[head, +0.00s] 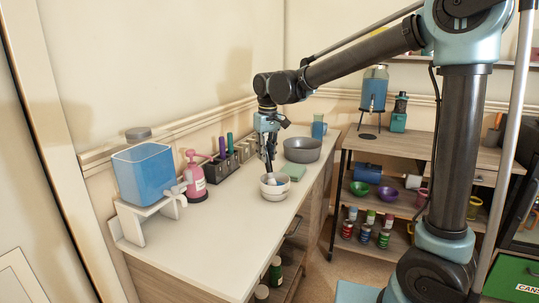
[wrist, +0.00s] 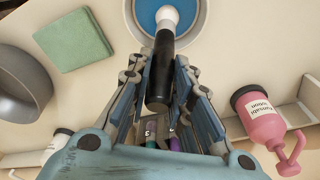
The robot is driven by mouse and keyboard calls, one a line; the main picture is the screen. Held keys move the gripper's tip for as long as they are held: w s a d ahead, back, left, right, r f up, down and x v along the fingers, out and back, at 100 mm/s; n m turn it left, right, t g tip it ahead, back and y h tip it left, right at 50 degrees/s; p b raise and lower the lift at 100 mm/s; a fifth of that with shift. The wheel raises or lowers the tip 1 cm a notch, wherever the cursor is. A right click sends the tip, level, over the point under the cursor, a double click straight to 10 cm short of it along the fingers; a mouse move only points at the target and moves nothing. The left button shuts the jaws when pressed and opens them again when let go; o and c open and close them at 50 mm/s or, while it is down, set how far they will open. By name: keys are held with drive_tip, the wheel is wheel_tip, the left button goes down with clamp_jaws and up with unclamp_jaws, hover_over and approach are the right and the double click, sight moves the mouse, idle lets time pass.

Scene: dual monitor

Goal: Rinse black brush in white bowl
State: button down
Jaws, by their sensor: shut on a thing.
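The black brush (wrist: 162,65) has a black handle and a round white tip. My gripper (wrist: 160,88) is shut on its handle, and the tip points away from the fingers. The white bowl (head: 274,192) stands on the white counter and holds blue liquid, seen in the wrist view inside its rim (wrist: 204,22). In the head view my gripper (head: 270,166) is right above the bowl. The white tip shows over the blue liquid, within the rim. I cannot tell how deep it is.
A grey bowl (head: 302,150) and a green sponge (head: 293,172) are close behind the white bowl. A pink pump bottle (head: 195,178), a holder with colored handles (head: 232,160) and a blue tank (head: 145,174) stand left. The counter's near part is clear.

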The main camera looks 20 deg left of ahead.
drive_tip(key=shift+a, duration=0.35)
drive_tip(key=shift+d, duration=0.1)
drive_tip(key=shift+s+d, duration=0.95)
drive_tip(key=shift+d, duration=0.3)
drive_tip(key=w, duration=0.3)
drive_tip(key=shift+w+d, duration=0.1)
drive_tip(key=shift+w, duration=0.1)
